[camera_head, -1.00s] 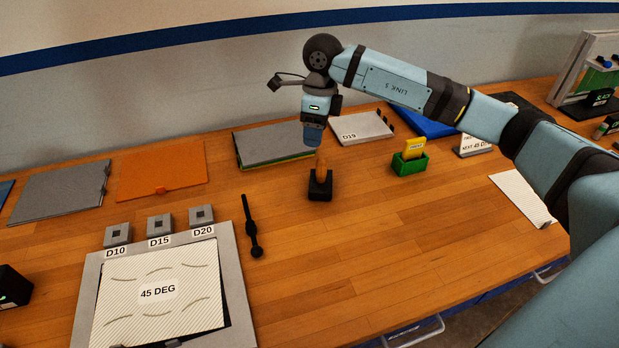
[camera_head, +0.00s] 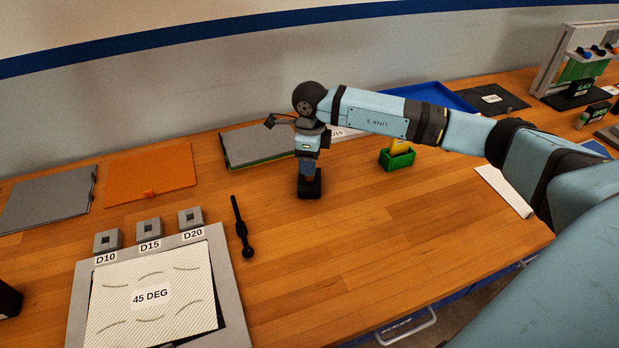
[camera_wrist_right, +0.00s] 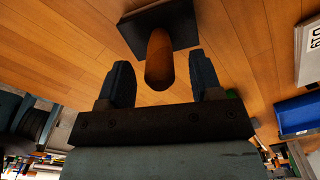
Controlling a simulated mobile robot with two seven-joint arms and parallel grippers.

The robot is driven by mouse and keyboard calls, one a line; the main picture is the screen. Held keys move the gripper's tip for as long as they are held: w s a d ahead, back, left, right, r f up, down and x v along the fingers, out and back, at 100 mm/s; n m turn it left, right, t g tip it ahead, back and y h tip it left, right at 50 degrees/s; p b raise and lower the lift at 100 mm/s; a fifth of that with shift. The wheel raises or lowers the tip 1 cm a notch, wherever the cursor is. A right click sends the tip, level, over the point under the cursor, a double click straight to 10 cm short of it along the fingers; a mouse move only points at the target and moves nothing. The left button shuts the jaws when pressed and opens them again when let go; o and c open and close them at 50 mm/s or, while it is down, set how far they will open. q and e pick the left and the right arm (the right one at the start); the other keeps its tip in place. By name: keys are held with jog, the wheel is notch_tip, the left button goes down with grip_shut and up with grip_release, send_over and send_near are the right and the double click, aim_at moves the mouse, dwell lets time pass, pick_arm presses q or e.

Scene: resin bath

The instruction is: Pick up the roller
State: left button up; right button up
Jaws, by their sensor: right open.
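The roller, which I take to be the piece with the upright brown handle (camera_wrist_right: 160,58), stands in a black block (camera_head: 310,189) on the wooden table. My right gripper (camera_head: 307,174) points down right above the block and hides the handle in the head view. In the right wrist view my right gripper (camera_wrist_right: 160,78) is open, with its dark fingers on either side of the handle's rounded end. No grip on the handle shows. My left gripper is out of view.
A black rod with a ball end (camera_head: 242,228) lies left of the block. A grey frame (camera_head: 239,300) with a "45 DEG" sheet is at front left. A green box (camera_head: 398,160) stands to the right and a grey board (camera_head: 250,146) behind. Table in front is clear.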

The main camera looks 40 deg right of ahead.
notch_tip(320, 180, down, 2)
jog(key=shift+f, duration=0.15)
grip_shut()
dwell(0.3)
notch_tip(320, 180, up, 20)
jog(key=b, duration=0.1)
dwell(0.3)
jog(key=c, duration=0.7)
grip_release()
jog(key=shift+c, duration=1.1)
jog(key=shift+a, duration=0.1)
